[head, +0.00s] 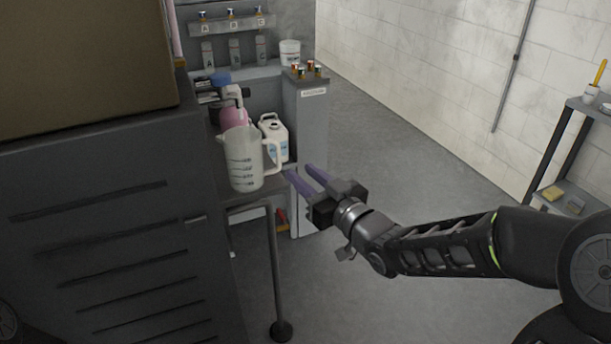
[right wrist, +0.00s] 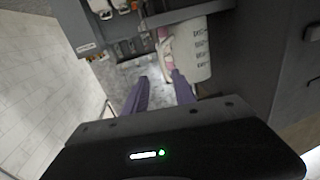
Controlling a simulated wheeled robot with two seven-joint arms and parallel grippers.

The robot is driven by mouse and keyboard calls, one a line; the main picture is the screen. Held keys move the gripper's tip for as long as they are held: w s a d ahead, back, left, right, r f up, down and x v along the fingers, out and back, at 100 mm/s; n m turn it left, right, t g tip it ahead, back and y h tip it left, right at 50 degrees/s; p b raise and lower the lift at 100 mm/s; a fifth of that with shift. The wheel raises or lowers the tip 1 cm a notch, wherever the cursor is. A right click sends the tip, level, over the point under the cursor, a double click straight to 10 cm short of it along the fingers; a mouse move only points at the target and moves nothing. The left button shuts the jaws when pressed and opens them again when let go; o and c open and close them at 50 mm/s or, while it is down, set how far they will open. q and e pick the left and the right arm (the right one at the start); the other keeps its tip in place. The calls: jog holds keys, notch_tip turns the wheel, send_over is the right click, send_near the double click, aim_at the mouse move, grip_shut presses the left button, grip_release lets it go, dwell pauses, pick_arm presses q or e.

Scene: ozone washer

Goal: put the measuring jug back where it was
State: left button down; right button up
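The measuring jug (head: 243,160) is whitish and translucent with dark graduation marks. It stands upright at the front of a grey shelf (head: 262,190), its handle toward the right. My right gripper (head: 303,178) is just right of the jug, its purple fingers parted and pointing at the handle side. In the right wrist view the jug (right wrist: 193,50) is beyond the fingers and to the right, and the space between the fingertips (right wrist: 160,82) is empty. I cannot tell whether a finger touches the handle. My left gripper is not in view.
A white jerrycan (head: 274,138) and a pink container (head: 233,115) stand close behind the jug. A dark cabinet with a large brown box (head: 85,60) is at left. Small bottles (head: 308,70) stand on a ledge. Open floor (head: 400,150) lies to the right.

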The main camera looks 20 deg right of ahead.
dwell(0.5)
jog(key=s+a+f+m+g+h, duration=0.1)
jog(key=s+a+f+m+g, duration=0.2)
jog(key=f, duration=1.2)
jog(key=s+a+f+g, duration=0.3)
jog(key=a+f+g, duration=0.15)
jog(key=f, duration=0.95)
jog(key=s+a+f+g, duration=0.3)
jog(key=s+f+g, duration=0.1)
jog(key=s+f, duration=0.5)
jog(key=s+a+f+m+g, duration=0.1)
jog(key=s+a+f+g, duration=0.2)
jog(key=s+f, duration=0.6)
jog(key=s+g, duration=0.2)
jog(key=s, duration=0.3)
jog(key=shift+a+m, duration=0.25)
jog(key=shift+m, duration=0.05)
